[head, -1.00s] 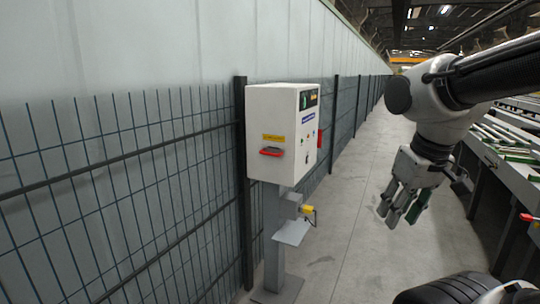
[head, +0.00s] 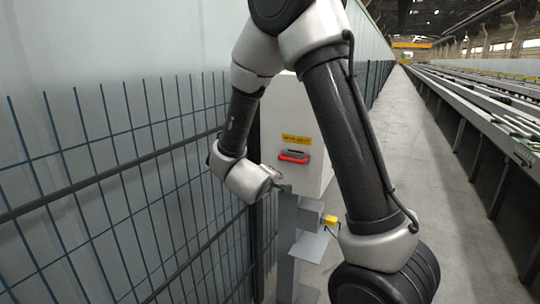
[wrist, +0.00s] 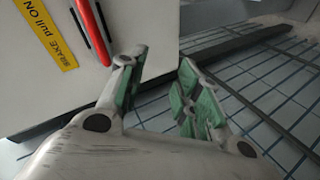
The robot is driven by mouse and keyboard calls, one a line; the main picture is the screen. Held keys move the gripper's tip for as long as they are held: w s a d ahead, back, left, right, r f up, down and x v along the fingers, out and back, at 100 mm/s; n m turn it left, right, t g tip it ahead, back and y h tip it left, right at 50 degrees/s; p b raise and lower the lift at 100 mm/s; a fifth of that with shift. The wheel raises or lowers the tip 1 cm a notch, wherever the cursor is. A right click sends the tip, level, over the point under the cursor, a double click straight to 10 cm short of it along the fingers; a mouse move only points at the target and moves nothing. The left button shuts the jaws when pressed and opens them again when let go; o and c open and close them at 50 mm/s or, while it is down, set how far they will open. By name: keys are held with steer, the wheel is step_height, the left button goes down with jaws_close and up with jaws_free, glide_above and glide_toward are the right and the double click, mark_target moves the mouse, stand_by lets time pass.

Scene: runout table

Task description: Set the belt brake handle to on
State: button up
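The belt brake handle (head: 294,157) is a red bar on the front face of a white box (head: 308,115), under a yellow label (head: 296,139). In the wrist view the red handle (wrist: 91,28) is at upper left, beside the label (wrist: 50,35), which reads "BRAKE pull ON". My gripper (wrist: 162,68) is open and empty, its green-padded fingers apart. The handle lies outside the gap, left of the fingers in that view. In the head view my gripper (head: 279,186) is small, just below and left of the handle; its fingers are hard to make out there.
A wire mesh fence (head: 110,190) runs along the left, close to my wrist. The box stands on a grey post (head: 286,240) with a yellow item (head: 330,220) and a small shelf (head: 310,246). A conveyor (head: 500,115) is at right, with clear floor between.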

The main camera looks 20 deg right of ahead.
mark_target(293, 161)
steer(key=s+d+r+n+h, duration=0.2)
steer(key=d+r+h, duration=0.2)
steer(key=r, duration=0.2)
steer(key=shift+n, duration=0.4)
steer(key=x, duration=0.8)
steer(key=shift+f, duration=0.2)
steer(key=shift+s, duration=0.1)
jaws_close()
